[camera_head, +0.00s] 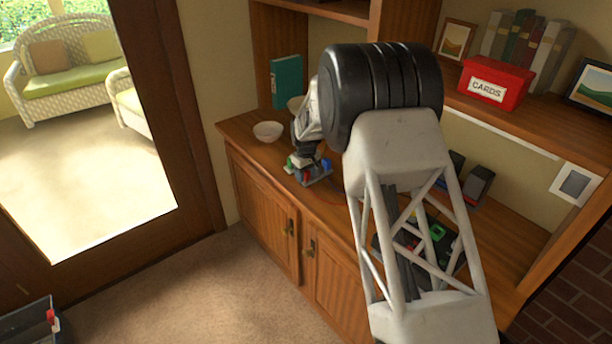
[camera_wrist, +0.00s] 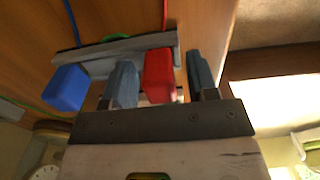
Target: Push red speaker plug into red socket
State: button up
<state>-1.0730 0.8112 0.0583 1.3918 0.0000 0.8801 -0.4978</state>
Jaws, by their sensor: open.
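The red speaker plug (camera_wrist: 159,78) is a red block with a red cord, in a grey rack (camera_wrist: 103,47). My gripper (camera_wrist: 160,62) is open, with one grey finger on each side of the red plug. I cannot tell whether the fingers touch it. A blue plug (camera_wrist: 67,88) is left of the fingers. In the head view my gripper (camera_head: 306,158) is low over the rack of coloured plugs (camera_head: 318,180) on the cabinet top. A dark unit with a green part (camera_head: 437,232) and some red shows through my arm's lattice; I cannot make out the red socket.
Dark speakers (camera_head: 478,184) stand further right. A shelf above holds a red cards box (camera_head: 495,84), books and frames. My arm hides much of the cabinet top.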

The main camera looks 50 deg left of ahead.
jog(key=shift+c, duration=0.4)
jog(key=c, duration=0.9)
jog(key=shift+r, duration=1.15)
jog(key=shift+r, duration=2.4)
